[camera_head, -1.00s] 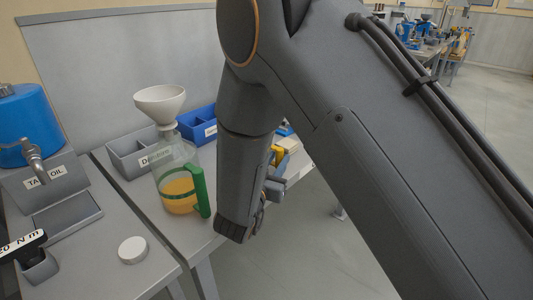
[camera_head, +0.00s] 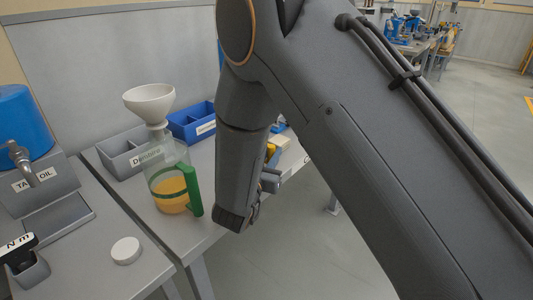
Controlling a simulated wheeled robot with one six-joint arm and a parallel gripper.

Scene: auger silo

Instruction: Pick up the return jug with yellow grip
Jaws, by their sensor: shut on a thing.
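A small yellow part (camera_head: 271,151) shows just right of my arm's forearm; it looks like the grip of the return jug, whose body is hidden behind my arm. My gripper (camera_head: 270,180) is only partly visible beside my wrist, just below the yellow part. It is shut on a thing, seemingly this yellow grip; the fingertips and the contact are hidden. Another jug (camera_head: 168,180) with a green grip, orange liquid and a white funnel on top stands on the bench to the left, apart from my arm.
Grey (camera_head: 121,152) and blue bins (camera_head: 192,125) stand behind the green-grip jug. A blue tank (camera_head: 22,124) with a tap is at far left. A white round cap (camera_head: 126,250) lies on the front bench. Open floor (camera_head: 330,260) lies to the right.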

